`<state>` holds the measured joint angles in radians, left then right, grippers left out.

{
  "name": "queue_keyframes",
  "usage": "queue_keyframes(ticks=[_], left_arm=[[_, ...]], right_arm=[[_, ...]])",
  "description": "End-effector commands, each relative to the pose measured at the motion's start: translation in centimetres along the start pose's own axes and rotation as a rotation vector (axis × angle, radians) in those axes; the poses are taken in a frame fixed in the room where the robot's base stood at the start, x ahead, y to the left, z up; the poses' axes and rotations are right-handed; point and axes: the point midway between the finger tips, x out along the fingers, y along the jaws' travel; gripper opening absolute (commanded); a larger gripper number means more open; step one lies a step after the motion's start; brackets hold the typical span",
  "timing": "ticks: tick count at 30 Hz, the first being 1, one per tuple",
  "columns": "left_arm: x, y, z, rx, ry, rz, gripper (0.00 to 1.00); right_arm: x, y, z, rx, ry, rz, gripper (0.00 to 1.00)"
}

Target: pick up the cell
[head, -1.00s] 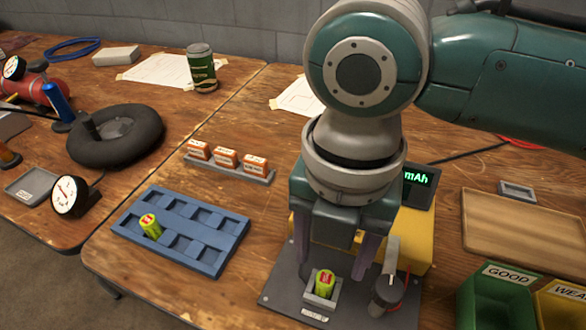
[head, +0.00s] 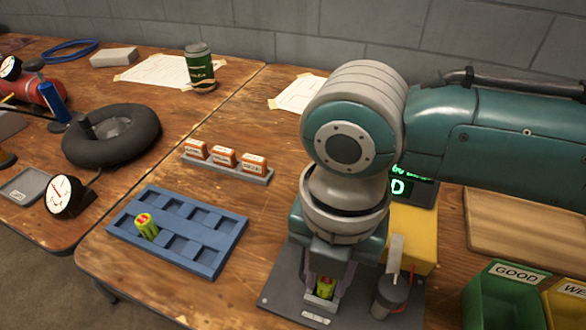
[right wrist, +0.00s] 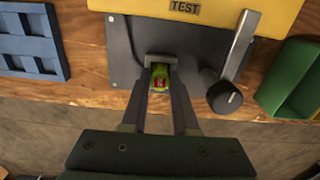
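A yellow-green cell with a red top (head: 325,288) stands upright in the small grey cradle of the tester. It also shows in the right wrist view (right wrist: 160,77). My right gripper (head: 325,285) points down over the cradle. Its fingers are drawn in on both sides of the cell, shut on it, as the right wrist view also shows (right wrist: 162,88). The cell is still low in the cradle. A second, similar cell (head: 146,226) stands in a pocket of the blue tray (head: 215,264). My left gripper is not in view.
The yellow tester body (head: 412,240) stands behind the cradle, with a grey lever and dark knob (head: 390,296) to its right. Its green display is partly hidden by my arm. A green GOOD bin (head: 500,300) and a yellow bin (head: 565,305) stand at right. Orange boxes (head: 224,158) sit behind the tray.

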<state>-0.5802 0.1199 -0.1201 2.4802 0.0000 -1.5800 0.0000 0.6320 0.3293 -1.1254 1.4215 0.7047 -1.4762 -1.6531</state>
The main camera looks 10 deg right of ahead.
Motion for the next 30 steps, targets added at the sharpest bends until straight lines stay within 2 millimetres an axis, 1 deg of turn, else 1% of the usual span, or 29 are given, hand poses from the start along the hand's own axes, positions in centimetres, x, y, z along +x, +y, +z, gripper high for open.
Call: queue_keyframes(ticks=[1,6,20,23,26,29,30], left_arm=[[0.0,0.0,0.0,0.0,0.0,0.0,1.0],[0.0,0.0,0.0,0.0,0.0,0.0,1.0],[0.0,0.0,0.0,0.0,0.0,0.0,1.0],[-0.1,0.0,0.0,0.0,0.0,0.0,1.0],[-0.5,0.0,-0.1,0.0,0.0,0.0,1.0],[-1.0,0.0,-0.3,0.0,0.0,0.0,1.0],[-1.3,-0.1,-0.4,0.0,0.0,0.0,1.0]], right_arm=[[0.0,0.0,0.0,0.0,0.0,0.0,0.19],[0.0,0.0,0.0,0.0,0.0,0.0,0.0],[0.0,0.0,0.0,0.0,0.0,0.0,0.0],[-0.3,0.0,0.0,0.0,-0.001,0.001,0.0],[-1.2,0.0,0.1,0.0,-0.001,0.002,0.0],[-2.7,0.0,0.1,0.0,-0.002,0.002,0.0],[-3.5,0.0,0.1,0.0,-0.003,0.003,0.0]])
